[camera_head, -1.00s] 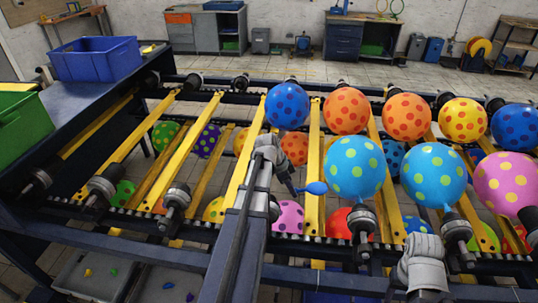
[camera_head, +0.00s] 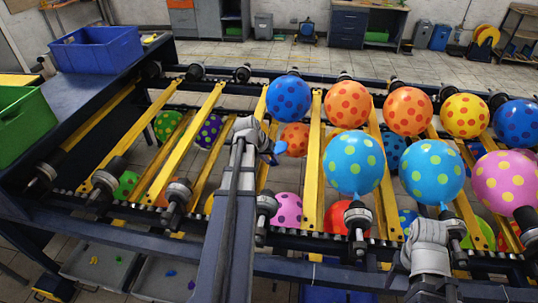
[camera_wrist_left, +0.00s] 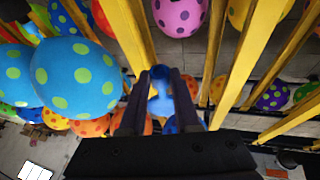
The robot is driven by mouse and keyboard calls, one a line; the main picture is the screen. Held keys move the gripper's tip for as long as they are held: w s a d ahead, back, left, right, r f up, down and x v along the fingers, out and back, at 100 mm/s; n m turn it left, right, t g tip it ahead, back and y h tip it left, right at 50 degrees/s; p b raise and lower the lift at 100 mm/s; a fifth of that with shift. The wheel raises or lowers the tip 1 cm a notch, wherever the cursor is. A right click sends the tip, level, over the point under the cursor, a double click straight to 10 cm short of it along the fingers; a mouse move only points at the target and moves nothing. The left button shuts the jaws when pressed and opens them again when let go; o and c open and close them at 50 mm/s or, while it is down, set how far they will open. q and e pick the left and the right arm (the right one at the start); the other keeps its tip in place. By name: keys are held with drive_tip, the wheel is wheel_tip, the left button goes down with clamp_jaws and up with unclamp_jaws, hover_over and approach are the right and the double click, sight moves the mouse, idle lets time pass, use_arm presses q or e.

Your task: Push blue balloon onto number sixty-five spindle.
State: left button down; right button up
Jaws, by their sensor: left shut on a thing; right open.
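A small uninflated blue balloon (camera_head: 279,148) is in my left gripper (camera_head: 268,148), above the rack left of the middle. In the left wrist view the balloon (camera_wrist_left: 160,92) sits between the two dark fingers, which are shut on it. Bare dark spindles line the near rail: one (camera_head: 266,206) just right of my left arm, one (camera_head: 178,194) to its left and another (camera_head: 108,176) farther left. No number is legible, so I cannot tell which is sixty-five. The balloon is apart from these spindles. My right arm's grey wrist shows at lower right; its fingers are hidden.
Inflated dotted balloons, including a light-blue one (camera_head: 354,162) and a pink one (camera_head: 506,182), fill the rack's right side. Yellow bars (camera_head: 187,140) cross the rack. A blue bin (camera_head: 97,50) and a green bin (camera_head: 22,120) stand at the left.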

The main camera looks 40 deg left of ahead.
use_arm(q)
drive_tip(key=shift+s+a+r+n, duration=0.15)
drive_tip(key=shift+a+n, duration=0.35)
drive_tip(key=shift+n, duration=0.1)
drive_tip(key=s+d+f+b, duration=0.2)
drive_tip(key=s+f+b, duration=0.1)
drive_tip(key=f+b, duration=0.7)
drive_tip(key=shift+s, duration=0.15)
idle(0.4)
drive_tip(key=shift+s+d, duration=0.3)
drive_tip(key=shift+s, duration=0.3)
idle(1.3)
